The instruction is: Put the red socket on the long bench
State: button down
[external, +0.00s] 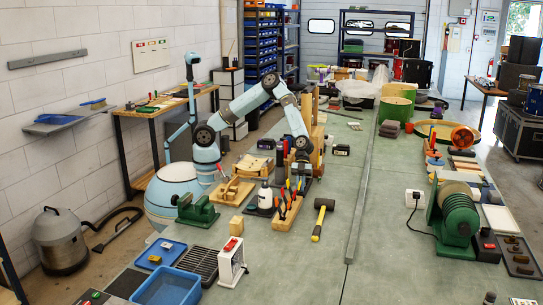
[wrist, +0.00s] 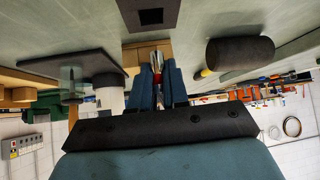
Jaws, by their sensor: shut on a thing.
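My gripper (external: 294,182) is low over the long bench (external: 300,262), among the tools left of the hammer. In the wrist view my gripper (wrist: 160,72) has its fingers close together around a slim red and silver thing (wrist: 158,62). Most of that thing is hidden by the fingers, and I cannot tell for sure that it is the red socket. A wooden block (external: 286,212) with pliers standing in it is just in front of my gripper; it also shows beyond the fingertips in the wrist view (wrist: 134,56).
The bench middle is clear.

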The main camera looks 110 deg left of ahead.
jog(key=shift+f, duration=1.75)
jog(key=c, duration=1.1)
grip_release()
jog(key=shift+v, duration=3.75)
jog(key=shift+o, duration=0.2)
